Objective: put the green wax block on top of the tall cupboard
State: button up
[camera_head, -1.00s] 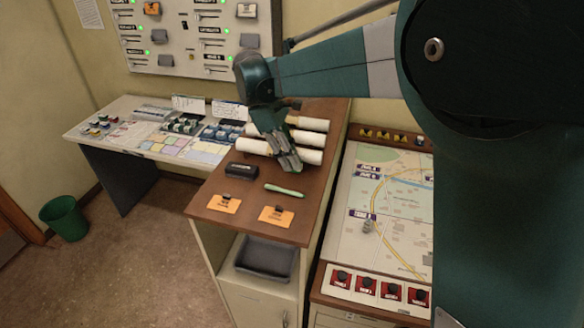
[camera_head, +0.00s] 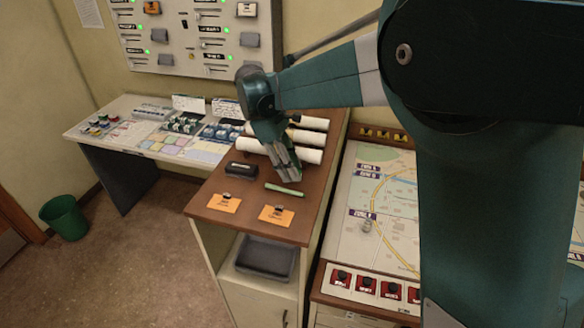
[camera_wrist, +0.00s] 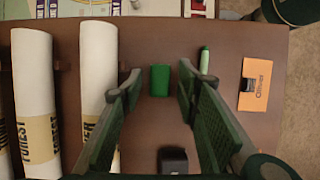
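In the wrist view the green wax block (camera_wrist: 160,82) sits on the brown top of the tall cupboard (camera_wrist: 145,130). My gripper (camera_wrist: 160,70) is open around the block, one finger on each side, with a visible gap at both sides. In the head view my gripper (camera_head: 288,172) points down just above the cupboard's brown top (camera_head: 258,215), in front of the white rolls. The block cannot be made out there; the fingers seem to hide it.
White paper rolls (camera_head: 300,150) lie behind my gripper. A green pen (camera_head: 284,190), a black box (camera_head: 241,169) and two orange cards (camera_head: 224,203) lie nearby. A map table (camera_head: 345,225) stands right, lower. The cupboard's front edge is close.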

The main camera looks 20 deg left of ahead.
jog(key=shift+r, duration=0.15)
jog(key=v, duration=1.2)
dwell(0.3)
jog(key=shift+d, duration=0.1)
dwell(0.8)
jog(key=s+d+r+m+t+y, duration=0.1)
jog(key=s+d+r+m+y, duration=0.2)
jog(key=d, duration=1)
jog(key=s+d+r+m+t, duration=0.1)
jog(key=s+d+m, duration=0.3)
jog(key=d, duration=1)
jog(key=s+d+f+m+t, duration=0.1)
jog(key=s+d+f+m, duration=0.2)
jog(key=s+d, duration=0.2)
jog(key=s+d+f+m+t+y, duration=0.1)
jog(key=s+d+f+m+t, duration=0.1)
jog(key=s+d+f+m, duration=0.2)
jog(key=s+d+f+m+t, duration=0.2)
jog(key=s+d+f+m, duration=0.1)
jog(key=s+d, duration=0.5)
jog(key=d+m, duration=0.1)
jog(key=d, duration=0.2)
jog(key=shift+s+f, duration=0.15)
jog(key=shift+s, duration=0.05)
